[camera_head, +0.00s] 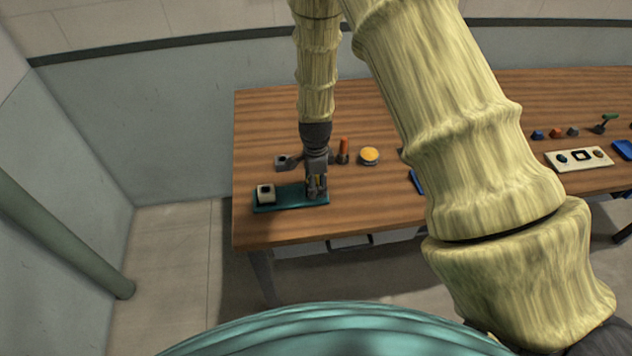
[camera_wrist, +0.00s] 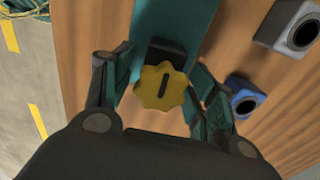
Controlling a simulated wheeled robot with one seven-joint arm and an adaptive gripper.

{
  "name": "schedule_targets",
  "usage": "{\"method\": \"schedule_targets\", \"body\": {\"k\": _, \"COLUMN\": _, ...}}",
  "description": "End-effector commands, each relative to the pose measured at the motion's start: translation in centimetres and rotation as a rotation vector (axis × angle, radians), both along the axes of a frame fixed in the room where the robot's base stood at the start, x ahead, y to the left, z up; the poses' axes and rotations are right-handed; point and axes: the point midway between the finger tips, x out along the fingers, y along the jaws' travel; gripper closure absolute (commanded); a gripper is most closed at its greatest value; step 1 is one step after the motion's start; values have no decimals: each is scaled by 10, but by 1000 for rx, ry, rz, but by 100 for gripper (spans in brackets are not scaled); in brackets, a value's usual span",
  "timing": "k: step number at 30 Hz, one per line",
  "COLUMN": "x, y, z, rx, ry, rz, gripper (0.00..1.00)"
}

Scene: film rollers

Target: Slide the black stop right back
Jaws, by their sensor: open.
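The teal base (camera_head: 290,199) lies near the front left of the table in the head view, and its strip runs up the wrist view (camera_wrist: 172,22). In the wrist view a black block (camera_wrist: 167,50), which looks like the stop, sits on the strip. A yellow scalloped knob (camera_wrist: 160,88) with a dark slot is in front of it and partly covers it. A cream block (camera_head: 266,194) with a dark top stands on the base's left end. My gripper (camera_head: 316,196) is over the base's right end, open, with its fingers on either side of the knob (camera_wrist: 163,90).
A grey block (camera_head: 283,163), an orange-topped piece (camera_head: 344,150) and a yellow disc (camera_head: 369,155) stand behind the base. A blue holed block (camera_wrist: 246,97) lies right of my fingers in the wrist view. The table edge is close at left there.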

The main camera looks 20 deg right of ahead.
Motion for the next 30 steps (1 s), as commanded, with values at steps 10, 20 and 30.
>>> {"method": "schedule_targets", "body": {"k": 10, "x": 1, "y": -1, "z": 40, "rx": 0, "ry": -3, "rz": -2, "gripper": 43}}
{"method": "schedule_targets", "body": {"k": 20, "x": 0, "y": -1, "z": 91, "rx": 0, "ry": -2, "rz": -2, "gripper": 43}}
{"method": "schedule_targets", "body": {"k": 30, "x": 0, "y": -2, "z": 118, "rx": 0, "ry": 0, "rz": -2, "gripper": 43}}
